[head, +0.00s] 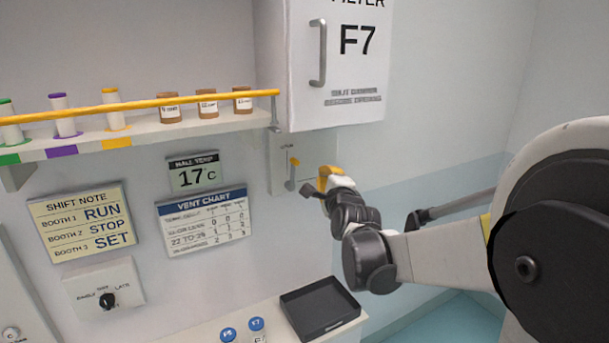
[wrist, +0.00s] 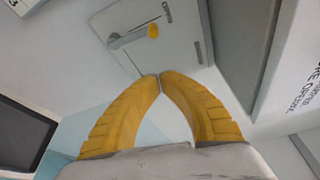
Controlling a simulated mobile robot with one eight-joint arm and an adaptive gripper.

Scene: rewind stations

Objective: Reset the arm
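My arm reaches in from the right in the head view. Its gripper (head: 325,178) has yellow fingers and is beside a small wall plate, to the right of a lever (head: 292,174) with a yellow tip. In the wrist view the two yellow fingers of my gripper (wrist: 160,77) meet at their tips, with nothing between them. The lever (wrist: 132,38) shows beyond the fingertips, apart from them, its yellow knob facing the camera. The plate (wrist: 178,62) bears the lever and a slotted scale beside it.
A white cabinet marked F7 (head: 365,80) with a grey handle hangs above the plate. A shelf (head: 190,128) with a yellow rail holds spools and brown jars at the left. Below are a black tray (head: 318,310) and two blue-capped bottles (head: 257,325). The wall to the right looks clear.

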